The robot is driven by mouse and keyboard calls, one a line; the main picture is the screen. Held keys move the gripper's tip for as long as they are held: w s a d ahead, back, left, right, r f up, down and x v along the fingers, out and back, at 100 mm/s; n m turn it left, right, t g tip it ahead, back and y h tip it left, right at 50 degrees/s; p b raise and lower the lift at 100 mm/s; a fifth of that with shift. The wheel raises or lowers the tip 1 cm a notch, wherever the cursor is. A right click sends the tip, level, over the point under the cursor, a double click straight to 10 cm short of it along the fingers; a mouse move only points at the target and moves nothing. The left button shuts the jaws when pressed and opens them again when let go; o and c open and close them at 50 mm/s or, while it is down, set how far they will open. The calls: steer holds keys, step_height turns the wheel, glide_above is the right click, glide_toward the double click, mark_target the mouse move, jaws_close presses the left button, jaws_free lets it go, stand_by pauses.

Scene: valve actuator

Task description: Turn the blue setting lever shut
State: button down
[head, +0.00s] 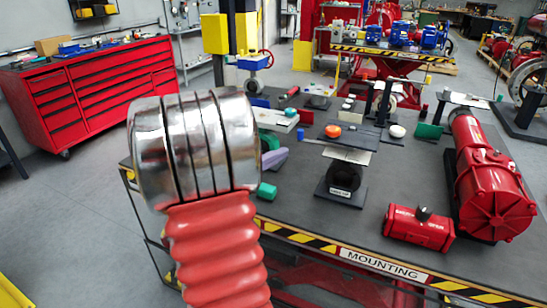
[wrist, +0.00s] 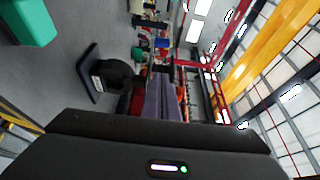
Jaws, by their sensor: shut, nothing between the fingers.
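I cannot make out the blue setting lever for certain in either view. A small blue piece (head: 300,134) stands on the bench left of an orange disc (head: 333,131) in the head view. A large red actuator (head: 490,190) lies at the bench's right end. My gripper shows in the wrist view (wrist: 164,88) as two purple-grey fingers lying together, shut and empty. In the head view its purple-grey end (head: 276,158) shows partly behind my arm, left of a black ring stand (head: 344,185). No contact with anything is visible.
A small red cylinder (head: 418,228) lies on the dark bench (head: 310,222), near its striped front edge. A teal block (head: 267,190) is close to my arm. Several parts crowd the back of the bench. A red tool cabinet (head: 92,90) stands left; the front middle is clear.

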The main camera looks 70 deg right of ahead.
mark_target(299, 135)
steer(key=s+d, duration=0.2)
steer(key=d, duration=0.7)
steer(key=shift+d, duration=0.4)
steer(key=shift+w+d, duration=0.15)
steer(key=shift+d, duration=0.85)
steer(key=shift+a, duration=0.1)
